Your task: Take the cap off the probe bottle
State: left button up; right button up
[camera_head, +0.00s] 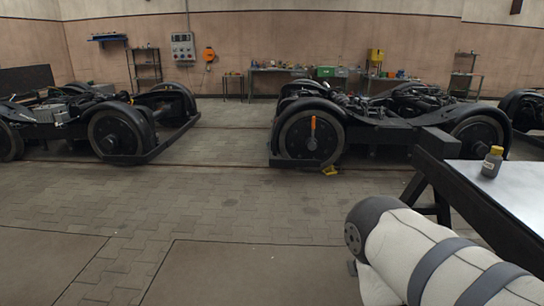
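A small dark grey bottle (491,165) with a yellowish cap (496,150) stands upright on a light-topped table (518,190) at the right edge of the head view, close to the table's left edge. The cap sits on the bottle. I take it for the probe bottle; its label is too small to read. Neither of my grippers is in view. A white and grey link of one of my arms fills the lower right corner, in front of the table and apart from the bottle.
The table has a dark frame and a dark beam (490,205) along its near left side. Tram bogies stand behind, one at the left (120,130) and one in the middle (310,135). The paved floor (200,215) at left and centre is clear. Workbenches line the back wall.

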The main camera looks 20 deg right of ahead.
aim_at(492, 162)
jog(key=i+l+z, duration=0.15)
jog(key=i+z, duration=0.7)
jog(key=i+j+z, duration=0.15)
jog(key=i+z, duration=0.25)
jog(key=i+j+z, duration=0.4)
jog(key=i+l, duration=0.1)
